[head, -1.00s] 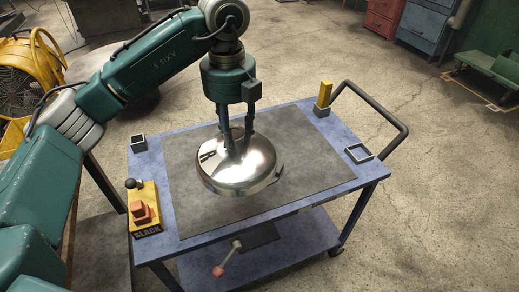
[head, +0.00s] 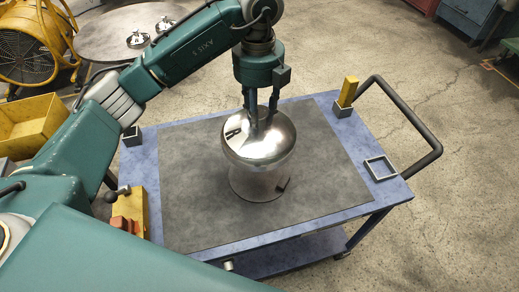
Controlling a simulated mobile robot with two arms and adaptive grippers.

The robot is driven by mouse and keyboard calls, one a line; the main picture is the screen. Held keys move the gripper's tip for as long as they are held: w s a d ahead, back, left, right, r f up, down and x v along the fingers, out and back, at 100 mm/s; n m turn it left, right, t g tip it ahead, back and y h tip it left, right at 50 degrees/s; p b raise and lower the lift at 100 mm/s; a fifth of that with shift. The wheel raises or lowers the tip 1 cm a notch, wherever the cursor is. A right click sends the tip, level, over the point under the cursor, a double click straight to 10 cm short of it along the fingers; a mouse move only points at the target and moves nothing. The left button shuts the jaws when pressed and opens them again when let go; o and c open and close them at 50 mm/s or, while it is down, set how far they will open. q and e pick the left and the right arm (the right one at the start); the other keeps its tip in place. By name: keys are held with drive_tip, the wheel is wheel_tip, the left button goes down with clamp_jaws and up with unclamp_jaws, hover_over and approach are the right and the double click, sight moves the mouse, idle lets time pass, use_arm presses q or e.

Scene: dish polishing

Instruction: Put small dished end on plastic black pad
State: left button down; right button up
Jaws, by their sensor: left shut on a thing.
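The small dished end (head: 258,150) is a shiny, mirror-like metal dome over the middle of the black pad (head: 330,200). A narrower metal cylindrical shape (head: 258,185) shows directly below its rim, with a small dark piece at its right. I cannot tell whether this is part of the dished end or a separate support. My left gripper (head: 262,128) points down from above and is shut on the dished end near its top. The fingertips are partly lost against the reflections. The pad under the dome is hidden. My right gripper is not in view.
The pad lies on a blue cart (head: 147,175) with a black handle (head: 418,115). A yellow block (head: 348,91) and a square metal frame (head: 381,168) are at its right. A yellow-and-red control box (head: 130,212) is at the left. The pad around the dome is clear.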

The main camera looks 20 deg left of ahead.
sight(260, 126)
use_arm(q)
drive_tip(key=f, duration=0.4)
drive_tip(key=shift+w+f, duration=0.1)
drive_tip(key=shift+w, duration=0.2)
wheel_tip(260, 126, down, 4)
drive_tip(key=shift+f+p, duration=0.15)
drive_tip(key=shift+p, duration=0.55)
drive_tip(key=shift+f, duration=0.35)
wheel_tip(260, 126, down, 5)
drive_tip(key=shift+w+f+p, duration=0.1)
drive_tip(key=shift+f+p, duration=0.1)
drive_tip(key=shift+p, duration=0.1)
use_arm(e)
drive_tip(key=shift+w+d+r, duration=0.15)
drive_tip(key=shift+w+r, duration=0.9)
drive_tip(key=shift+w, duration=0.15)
use_arm(q)
drive_tip(key=shift+f, duration=0.25)
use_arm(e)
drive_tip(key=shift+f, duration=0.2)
